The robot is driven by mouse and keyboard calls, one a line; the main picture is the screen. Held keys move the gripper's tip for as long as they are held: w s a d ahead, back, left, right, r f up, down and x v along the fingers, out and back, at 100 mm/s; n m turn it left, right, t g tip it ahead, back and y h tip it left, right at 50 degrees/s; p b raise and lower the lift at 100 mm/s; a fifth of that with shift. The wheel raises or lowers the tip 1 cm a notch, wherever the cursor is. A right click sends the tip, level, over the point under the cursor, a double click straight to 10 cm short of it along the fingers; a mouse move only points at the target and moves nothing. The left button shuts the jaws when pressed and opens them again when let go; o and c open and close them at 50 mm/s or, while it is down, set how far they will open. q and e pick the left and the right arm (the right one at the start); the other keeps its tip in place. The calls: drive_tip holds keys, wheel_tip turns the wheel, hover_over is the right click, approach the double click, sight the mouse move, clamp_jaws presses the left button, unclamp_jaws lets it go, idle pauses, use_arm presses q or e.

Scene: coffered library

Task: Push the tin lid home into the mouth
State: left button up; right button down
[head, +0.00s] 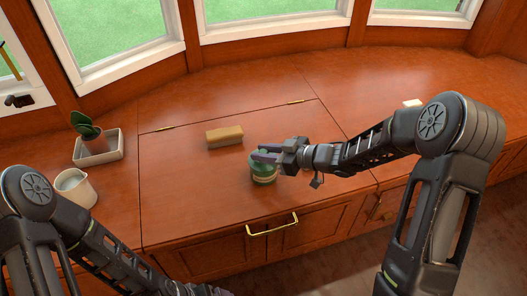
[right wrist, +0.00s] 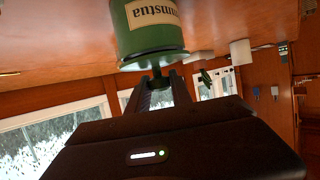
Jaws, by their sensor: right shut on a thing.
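A green tin (head: 264,174) with a cream label stands on the wooden counter, near its front edge. In the right wrist view the tin (right wrist: 150,38) shows upside down, with part of its label lettering. The green tin lid (right wrist: 155,61) is at the mouth end, its rim wider than the body. Whether it sits fully down I cannot tell. My right gripper (head: 268,154) is at the top of the tin, coming from the right. Its fingers (right wrist: 158,76) are shut on the lid; the held part is mostly hidden. My left gripper is not in view; only its arm shows at lower left.
A tan block (head: 225,137) lies behind the tin. At left are a potted plant (head: 96,142) in a white tray (head: 104,158) and a cream jug (head: 76,190). A brass handle (head: 272,225) sticks out below the front edge. The counter around the tin is clear.

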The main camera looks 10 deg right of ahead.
drive_tip(key=shift+f, duration=0.2)
drive_tip(key=c, duration=1.1)
unclamp_jaws()
drive_tip(key=shift+o, duration=0.2)
drive_tip(key=shift+d, duration=0.1)
drive_tip(key=p+v, duration=0.2)
drive_tip(key=v, duration=0.5)
drive_tip(key=shift+s+d, duration=0.2)
drive_tip(key=shift+s, duration=0.1)
drive_tip(key=shift+r, duration=0.15)
